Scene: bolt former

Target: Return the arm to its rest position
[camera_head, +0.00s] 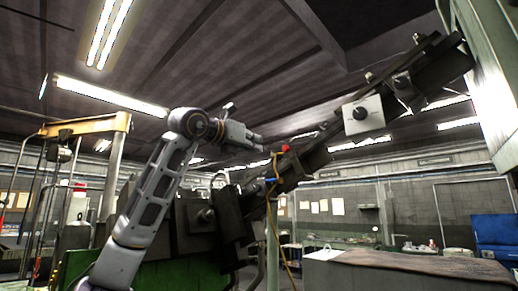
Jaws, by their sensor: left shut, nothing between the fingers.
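My left arm rises from the bottom left to a bent joint near the picture's middle, and its forearm points right. My left gripper (257,141) is at the end of it, small in the view. It is shut and empty, raised in front of the dark machine. The dark bolt former (204,217) stands behind the arm, with a long dark beam running up to the right. A red button (285,148) shows on the machine just right of the gripper; whether they touch cannot be told. My right gripper is not in view.
A light box (363,115) is mounted on the beam. A yellow hoist frame (88,126) stands at the left. A workbench (400,276) is at the bottom right, with a blue cabinet (494,230) behind it. The space above the arm, below the ceiling lights, looks clear.

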